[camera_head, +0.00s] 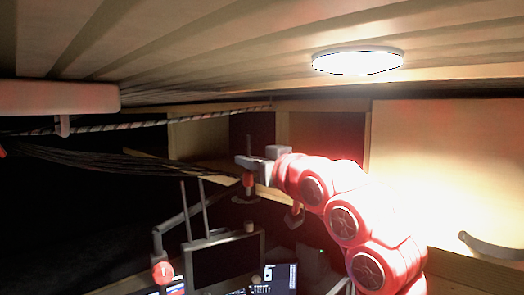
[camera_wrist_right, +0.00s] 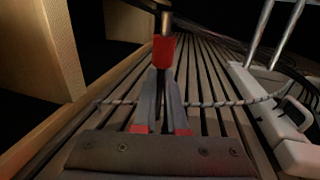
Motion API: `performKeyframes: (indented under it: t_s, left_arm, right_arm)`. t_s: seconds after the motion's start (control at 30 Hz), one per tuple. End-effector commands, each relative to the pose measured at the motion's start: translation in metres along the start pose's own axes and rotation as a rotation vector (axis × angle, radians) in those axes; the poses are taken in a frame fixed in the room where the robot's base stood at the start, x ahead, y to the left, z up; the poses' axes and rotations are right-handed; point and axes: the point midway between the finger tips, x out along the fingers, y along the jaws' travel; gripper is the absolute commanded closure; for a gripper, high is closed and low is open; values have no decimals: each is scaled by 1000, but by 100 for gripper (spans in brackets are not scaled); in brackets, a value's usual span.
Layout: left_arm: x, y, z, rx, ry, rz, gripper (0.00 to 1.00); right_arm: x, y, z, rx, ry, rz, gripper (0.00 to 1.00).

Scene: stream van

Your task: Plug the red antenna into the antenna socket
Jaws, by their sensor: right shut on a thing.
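My right gripper (camera_head: 257,164) reaches in from the right, below the ceiling. It is shut on the red antenna, which stands roughly upright with a dark rod above the fingers and a red part (camera_head: 249,180) below them. In the right wrist view, the fingers (camera_wrist_right: 162,74) close on the antenna's red block (camera_wrist_right: 164,50), with a metal tip (camera_wrist_right: 166,22) beyond it. A dark round piece (camera_head: 243,199), possibly the antenna socket, sits just under the red part; I cannot tell whether they touch. My left gripper is not in view.
A monitor (camera_head: 226,260) and a boom arm with a red end (camera_head: 162,272) stand below. Wooden shelves (camera_head: 198,140) lie behind the gripper. Cables (camera_head: 120,165) hang at left, and a ceiling lamp (camera_head: 357,62) is overhead.

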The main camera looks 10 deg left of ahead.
Motion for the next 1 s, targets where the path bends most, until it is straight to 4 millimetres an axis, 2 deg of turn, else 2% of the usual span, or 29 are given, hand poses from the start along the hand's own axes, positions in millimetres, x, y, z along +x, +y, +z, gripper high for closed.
performKeyframes:
  t_s: [0.43, 1.0]
  left_arm:
    - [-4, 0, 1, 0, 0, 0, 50]
    - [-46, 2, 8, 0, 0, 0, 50]
  right_arm:
    - [-1, -1, 2, 0, 2, -4, 100]
    - [-1, -1, 47, 0, 2, -3, 100]
